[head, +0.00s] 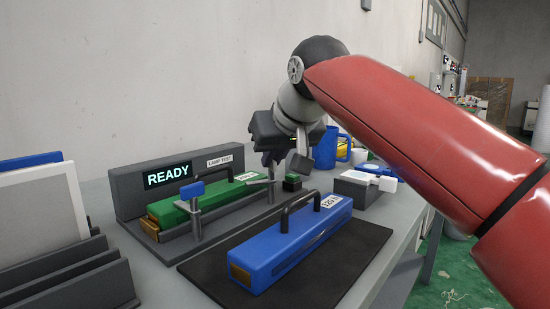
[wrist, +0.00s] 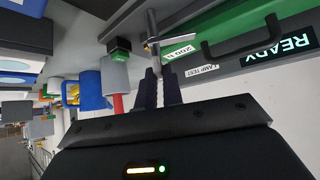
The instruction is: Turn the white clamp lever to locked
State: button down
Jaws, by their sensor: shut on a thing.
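My gripper (wrist: 158,82) is shut on the lever. In the head view my gripper (head: 271,160) is above the right end of the green unit, and it hides most of the lever there. I cannot tell the lever's exact angle.
A second clamp with a blue lever (head: 191,189) stands at the green unit's left end. The fixture display (head: 167,175) reads READY. A green button (head: 292,182), a blue unit (head: 290,245) on a black mat (head: 335,270) and a blue mug (head: 326,150) are nearby.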

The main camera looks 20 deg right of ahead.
jog(key=m+h+b, duration=0.1)
jog(key=m+h, duration=0.1)
jog(key=shift+a+f+m, duration=0.1)
jog(key=shift+m, duration=0.3)
jog(key=m+h, duration=0.2)
jog(key=m, duration=0.1)
jog(key=shift+w+a+m+g+h, duration=0.1)
jog(key=shift+a+m+g+h, duration=0.1)
jog(key=shift+m+g+h, duration=0.15)
jog(key=m+g+h, duration=0.1)
jog(key=m+h+p, duration=0.1)
jog(key=m, duration=0.1)
jog(key=shift+w+a+r+g, duration=0.1)
jog(key=shift+a+r+g, duration=0.1)
jog(key=shift+g, duration=0.15)
jog(key=shift+w+m+g+h+p, duration=0.1)
jog(key=shift+m+g+h+p, duration=0.7)
jog(key=shift+m, duration=0.75)
jog(key=c, duration=1.5)
grip_release()
jog(key=shift+a, duration=0.1)
jog(key=shift+c, duration=0.2)
jog(key=v, duration=0.7)
jog(key=shift+a+r+p, duration=0.2)
jog(key=shift+a+p, duration=0.1)
jog(key=shift+p, duration=0.05)
